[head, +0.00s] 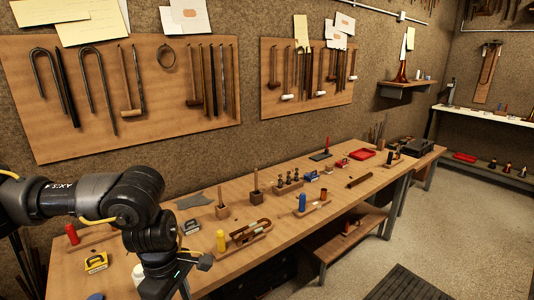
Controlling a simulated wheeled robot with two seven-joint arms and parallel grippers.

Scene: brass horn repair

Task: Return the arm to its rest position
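My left arm (110,195) comes in from the left edge, black and grey, and bends down over the near left end of the long wooden workbench (290,222). My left gripper (175,282) points down near the bench's front edge and is partly cut off by the bottom of the picture. Its fingers are too small and dark to tell whether they are open or shut, and I see nothing held. My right arm and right gripper are not in view.
Near the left gripper are a yellow box (96,263), a red cylinder (72,235), a yellow cylinder (221,241) and a wooden holder with curved tubes (246,236). Tool boards (120,135) hang on the wall behind. Open floor (450,220) lies at right, with a dark mat (402,284).

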